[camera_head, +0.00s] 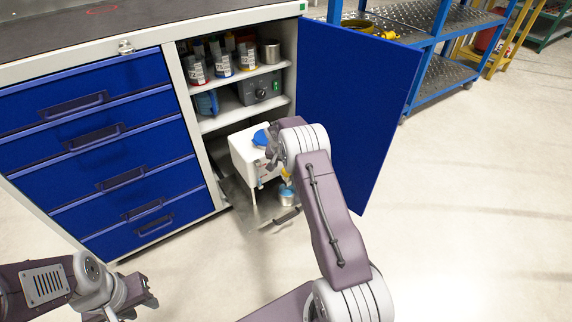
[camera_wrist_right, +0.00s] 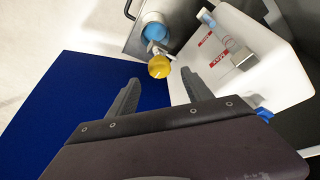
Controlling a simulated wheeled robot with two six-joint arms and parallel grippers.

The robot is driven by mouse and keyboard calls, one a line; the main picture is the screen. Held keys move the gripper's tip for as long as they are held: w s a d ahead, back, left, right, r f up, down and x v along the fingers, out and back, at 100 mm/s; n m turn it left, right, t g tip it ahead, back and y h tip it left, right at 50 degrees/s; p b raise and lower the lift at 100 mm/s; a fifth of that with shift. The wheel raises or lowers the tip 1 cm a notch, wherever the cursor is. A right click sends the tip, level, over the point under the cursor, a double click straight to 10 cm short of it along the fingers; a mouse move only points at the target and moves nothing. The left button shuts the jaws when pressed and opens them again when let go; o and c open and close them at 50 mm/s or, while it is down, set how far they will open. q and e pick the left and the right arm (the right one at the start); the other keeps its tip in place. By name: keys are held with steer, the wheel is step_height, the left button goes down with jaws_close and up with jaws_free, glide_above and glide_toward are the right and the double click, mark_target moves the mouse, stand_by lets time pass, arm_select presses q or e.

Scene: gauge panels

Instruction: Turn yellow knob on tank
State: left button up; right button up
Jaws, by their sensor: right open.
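The white tank (camera_head: 243,152) sits low in the open cabinet, with a blue cap (camera_head: 261,138) on top. Its yellow knob (camera_head: 286,174) shows small beside my right arm. In the right wrist view the round yellow knob (camera_wrist_right: 159,67) is on a small spout on the white tank (camera_wrist_right: 235,60). My right gripper (camera_wrist_right: 160,78) is open and empty, with its fingertips on either side of the knob's line; I cannot tell whether they reach it. My left gripper (camera_head: 146,294) is far from the tank at the lower left; its jaw opening is unclear.
A blue-topped container (camera_head: 286,194) stands below the knob on a metal tray (camera_wrist_right: 190,22). The open blue door (camera_head: 355,100) is right of my right arm. Blue drawers (camera_head: 120,180) are left. Upper shelves hold cans and a grey box (camera_head: 262,86). The floor at right is clear.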

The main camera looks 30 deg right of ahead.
arm_select(q)
step_height(320, 180, up, 2)
steer(key=shift+r+p, duration=0.15)
steer(key=shift+p, duration=0.45)
arm_select(e)
steer(key=v, duration=0.4)
steer(key=shift+a, duration=0.1)
